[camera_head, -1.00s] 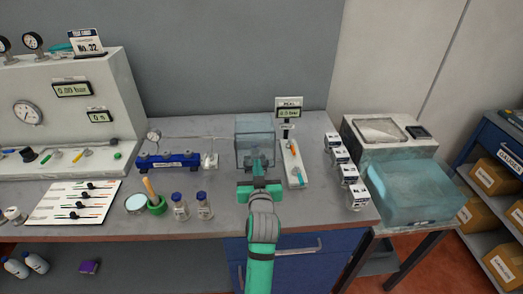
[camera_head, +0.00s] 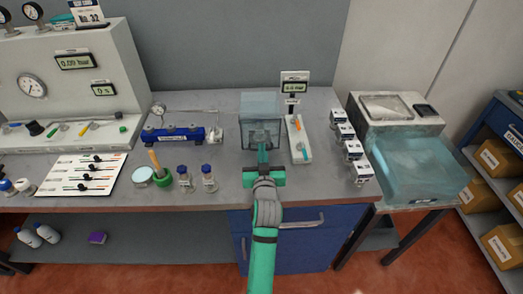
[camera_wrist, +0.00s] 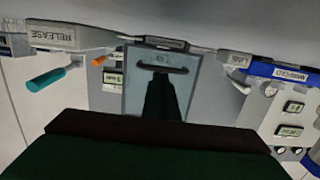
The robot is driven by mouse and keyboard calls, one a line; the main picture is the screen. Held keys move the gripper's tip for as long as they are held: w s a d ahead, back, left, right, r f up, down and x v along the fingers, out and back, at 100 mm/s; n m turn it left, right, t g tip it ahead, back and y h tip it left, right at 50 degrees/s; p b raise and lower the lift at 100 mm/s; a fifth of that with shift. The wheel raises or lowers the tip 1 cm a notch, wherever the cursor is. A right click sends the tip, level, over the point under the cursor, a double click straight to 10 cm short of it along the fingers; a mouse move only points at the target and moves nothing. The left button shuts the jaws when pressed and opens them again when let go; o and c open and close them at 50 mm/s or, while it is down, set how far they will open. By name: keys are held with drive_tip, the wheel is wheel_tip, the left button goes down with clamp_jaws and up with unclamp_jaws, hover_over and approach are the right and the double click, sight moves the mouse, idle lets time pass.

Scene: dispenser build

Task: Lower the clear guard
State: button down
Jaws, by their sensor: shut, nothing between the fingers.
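The clear guard (camera_head: 260,104) is a see-through pale blue box shape on the bench, left of the small display post. In the wrist view its pale panel (camera_wrist: 134,92) carries a dark bar handle (camera_wrist: 162,68). My gripper (camera_head: 262,148) is at the front of the guard, fingers pointing towards it. In the wrist view my gripper (camera_wrist: 161,78) is shut and empty, with its tips near the handle. I cannot tell whether they touch it. My fingers and palm hide the panel's lower middle.
A white stand with a teal-handled lever (camera_head: 300,140) is close to the right of the guard. A blue manifold (camera_head: 172,135) is to the left. Several white boxes (camera_head: 350,145) line the right.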

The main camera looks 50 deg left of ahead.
wheel_tip(320, 180, down, 3)
drive_tip(key=shift+d+r+g+h, duration=0.15)
drive_tip(key=shift+g+h, duration=0.15)
drive_tip(key=shift+h, duration=0.1)
wheel_tip(320, 180, up, 6)
drive_tip(key=r, duration=0.1)
drive_tip(key=shift+y, duration=0.3)
drive_tip(key=s+d+f, duration=0.1)
drive_tip(key=d, duration=0.1)
drive_tip(key=s+d+f, duration=0.3)
drive_tip(key=s+d, duration=0.1)
drive_tip(key=shift+d+f, duration=0.3)
drive_tip(key=shift+f, duration=0.1)
drive_tip(key=shift+s+d+f, duration=0.2)
drive_tip(key=shift+d+f, duration=0.05)
drive_tip(key=shift+d, duration=0.2)
drive_tip(key=shift+w, duration=0.1)
